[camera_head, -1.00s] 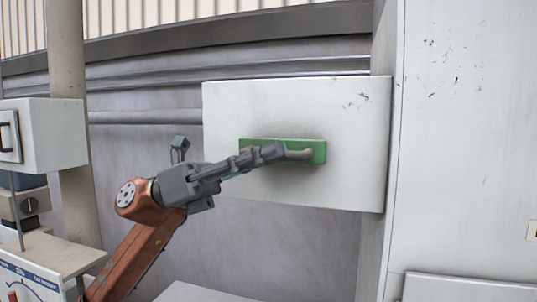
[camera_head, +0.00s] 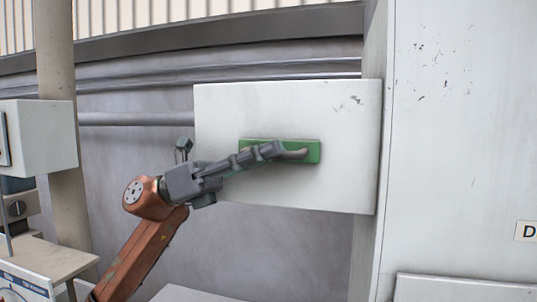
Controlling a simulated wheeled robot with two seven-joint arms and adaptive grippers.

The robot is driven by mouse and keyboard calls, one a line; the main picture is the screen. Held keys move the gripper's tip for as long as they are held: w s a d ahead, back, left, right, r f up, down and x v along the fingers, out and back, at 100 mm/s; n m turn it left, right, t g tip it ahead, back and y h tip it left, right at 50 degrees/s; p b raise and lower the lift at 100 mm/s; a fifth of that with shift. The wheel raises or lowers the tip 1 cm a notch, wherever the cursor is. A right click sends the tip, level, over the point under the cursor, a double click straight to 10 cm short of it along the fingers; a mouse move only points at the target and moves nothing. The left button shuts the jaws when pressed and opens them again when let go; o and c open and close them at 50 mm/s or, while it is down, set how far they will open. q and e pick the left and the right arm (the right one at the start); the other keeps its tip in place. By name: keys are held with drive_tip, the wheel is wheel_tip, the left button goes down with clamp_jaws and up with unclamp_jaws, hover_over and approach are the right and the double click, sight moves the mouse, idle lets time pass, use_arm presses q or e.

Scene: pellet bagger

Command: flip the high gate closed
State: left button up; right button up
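A white rectangular panel (camera_head: 345,125), which looks like the high gate, stands out in front of the grey wall beside a tall white cabinet. A green plate (camera_head: 312,147) with a grey bar handle (camera_head: 296,154) is on its face. My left gripper (camera_head: 270,151) reaches in from the lower left, with its fingers in front of the green plate at the handle. The fingers overlap the handle and cover its left part. I cannot tell whether they are shut on it or only touch it. My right gripper is not in view.
The tall white cabinet (camera_head: 460,130) fills the right side. A grey-white box (camera_head: 45,137) and a beige post (camera_head: 58,60) stand at the left. A pale ledge (camera_head: 465,288) is at the lower right. Horizontal rails run along the wall behind.

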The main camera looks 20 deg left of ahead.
use_arm(q)
drive_tip(key=shift+o, duration=1.1)
drive_tip(key=shift+w, duration=0.1)
drive_tip(key=shift+s, duration=0.2)
drive_tip(key=shift+w+a+f, duration=0.1)
drive_tip(key=shift+a+f, duration=0.15)
drive_tip(key=shift+a, duration=0.15)
drive_tip(key=v, duration=1.1)
drive_tip(key=shift+d, duration=0.1)
